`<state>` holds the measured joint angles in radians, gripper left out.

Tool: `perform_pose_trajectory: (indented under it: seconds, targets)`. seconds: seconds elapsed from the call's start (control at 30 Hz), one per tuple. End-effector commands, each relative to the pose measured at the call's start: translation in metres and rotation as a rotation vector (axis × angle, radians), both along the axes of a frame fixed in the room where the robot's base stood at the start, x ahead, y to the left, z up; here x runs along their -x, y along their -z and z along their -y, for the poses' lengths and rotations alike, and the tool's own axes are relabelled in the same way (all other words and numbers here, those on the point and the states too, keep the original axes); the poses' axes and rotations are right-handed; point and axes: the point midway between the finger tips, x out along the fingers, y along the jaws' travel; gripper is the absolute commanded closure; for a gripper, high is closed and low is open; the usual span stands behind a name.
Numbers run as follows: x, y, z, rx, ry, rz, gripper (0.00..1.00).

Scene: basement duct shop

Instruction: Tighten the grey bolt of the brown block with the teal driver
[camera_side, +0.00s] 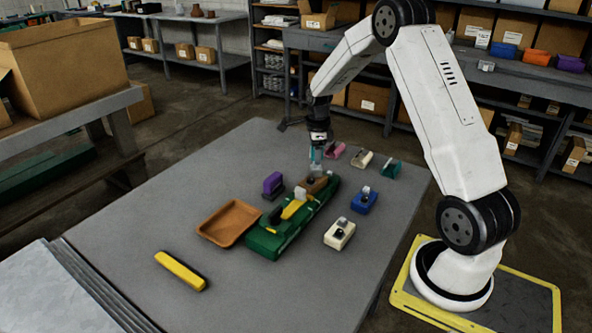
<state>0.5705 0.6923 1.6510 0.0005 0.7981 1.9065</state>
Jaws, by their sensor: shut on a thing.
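My gripper (318,142) points down over the far end of the green fixture (270,243) on the grey table. It is shut on the teal driver (316,155), which hangs roughly upright below the jaws. The brown block (318,185) sits at the far end of the green fixture, directly under the driver. The driver's lower end is at the top of the brown block; I cannot tell whether it touches the grey bolt. The bolt is too small and too covered to make out clearly.
A purple block (272,184) and an orange-brown tray (230,222) lie left of the fixture. Blue (364,201) and white (339,234) blocks stand right; pink, cream and teal (391,168) blocks behind. A yellow piece (181,271) lies front left.

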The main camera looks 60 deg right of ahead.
Motion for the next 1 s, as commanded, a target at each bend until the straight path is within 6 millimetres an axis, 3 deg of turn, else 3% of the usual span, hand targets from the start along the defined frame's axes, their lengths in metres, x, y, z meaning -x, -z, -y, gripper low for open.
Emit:
perform_pose_trajectory:
  seconds: [0.47, 1.0]
  targets:
    - [-0.0004, -0.0005, 0.0004, 0.001, 0.272, 0.002, 1.00]
    - [-0.0004, -0.0005, 0.0005, 0.001, 0.336, 0.002, 1.00]
